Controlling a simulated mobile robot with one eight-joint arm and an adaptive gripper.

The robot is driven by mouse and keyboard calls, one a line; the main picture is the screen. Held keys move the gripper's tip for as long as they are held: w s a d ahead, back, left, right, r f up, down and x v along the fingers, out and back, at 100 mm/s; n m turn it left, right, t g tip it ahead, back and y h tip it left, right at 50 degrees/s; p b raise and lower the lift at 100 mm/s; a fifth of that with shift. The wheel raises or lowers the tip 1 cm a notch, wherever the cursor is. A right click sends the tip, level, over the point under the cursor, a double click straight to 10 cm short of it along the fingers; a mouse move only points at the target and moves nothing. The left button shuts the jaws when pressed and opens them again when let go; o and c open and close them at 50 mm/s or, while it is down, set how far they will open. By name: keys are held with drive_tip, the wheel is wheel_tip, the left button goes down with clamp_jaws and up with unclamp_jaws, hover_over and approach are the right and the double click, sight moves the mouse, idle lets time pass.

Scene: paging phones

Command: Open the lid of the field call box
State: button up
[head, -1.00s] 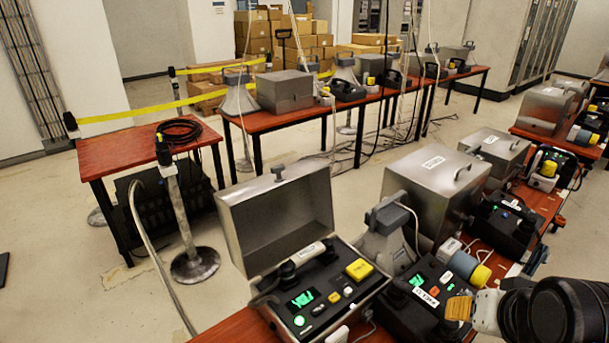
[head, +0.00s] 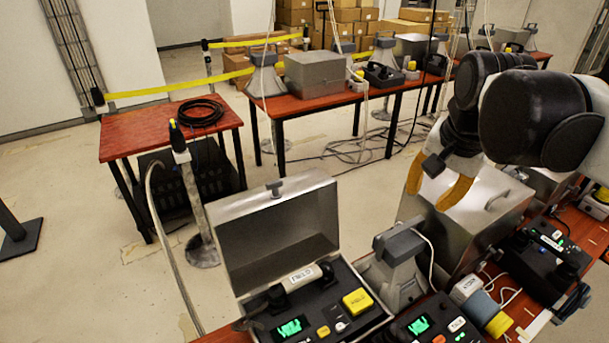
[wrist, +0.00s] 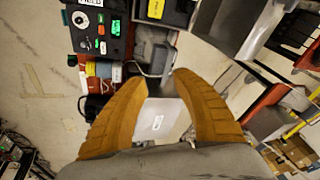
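A grey metal call box (head: 335,325) stands at the front of the near table with its lid (head: 285,230) raised. Inside are a handset (head: 303,277), a yellow block (head: 357,301) and a green-lit display. I cannot tell which one the task names. My gripper (head: 425,198) has orange fingers, spread apart and empty, above and in front of the closed box. In the wrist view my gripper (wrist: 160,80) is also open.
A grey horn speaker (head: 395,268) stands between the two boxes. A black phone unit (head: 548,258) and a yellow-ended cylinder (head: 495,320) are on the right. A post (head: 190,195) with a hose stands left of the table.

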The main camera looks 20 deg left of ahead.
drive_tip(key=w+a+r+m+g+p, duration=0.15)
drive_tip(key=w+a, duration=0.25)
drive_tip(key=a, duration=0.5)
drive_tip(key=w+a+m+g+p, duration=0.1)
drive_tip(key=w+a+p, duration=0.15)
drive_tip(key=a, duration=0.65)
drive_tip(key=s+a+f+m+g+h+p, duration=0.1)
drive_tip(key=a+f, duration=0.2)
drive_tip(key=a, duration=0.4)
drive_tip(key=a+f+m+g+h+p, duration=0.1)
drive_tip(key=a+f+p, duration=0.15)
drive_tip(key=a, duration=0.55)
wheel_tip(320, 180, down, 12)
drive_tip(key=s+b, duration=0.1)
drive_tip(key=b, duration=0.1)
drive_tip(key=shift+d+b, duration=0.35)
drive_tip(key=shift+r, duration=0.1)
clamp_jaws()
drive_tip(key=c, duration=0.7)
unclamp_jaws()
